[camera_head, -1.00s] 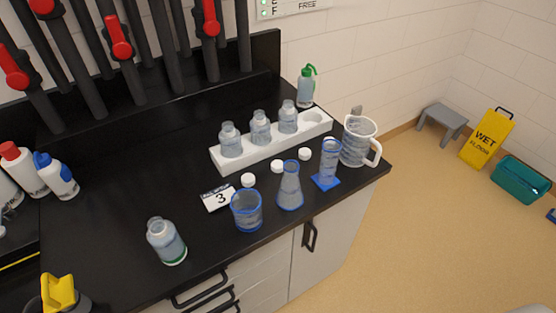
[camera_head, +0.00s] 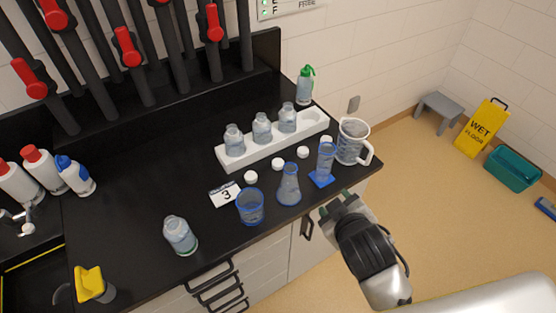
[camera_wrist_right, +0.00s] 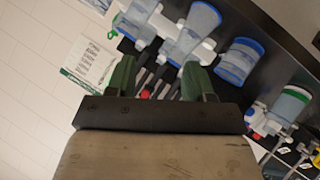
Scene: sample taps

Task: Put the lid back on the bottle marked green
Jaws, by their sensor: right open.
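The bottle marked green (camera_head: 180,237) is clear, lidless and upright at the counter's front left, with a green band at its base. It also shows at the right of the right wrist view (camera_wrist_right: 288,104). Small white lids lie on the counter behind the glassware: one near the number card (camera_head: 250,177), one in the middle (camera_head: 278,164), one further right (camera_head: 303,152). My right gripper (camera_head: 335,203) is open and empty off the counter's front edge, right of the flask. Its green fingers stand apart in the wrist view (camera_wrist_right: 158,78). My left gripper is not in view.
A blue-rimmed beaker (camera_head: 250,208), flask (camera_head: 289,187) and cylinder on a blue base (camera_head: 324,166) stand along the front edge, with a jug (camera_head: 352,143) to the right. A white rack (camera_head: 243,158) holds several bottles.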

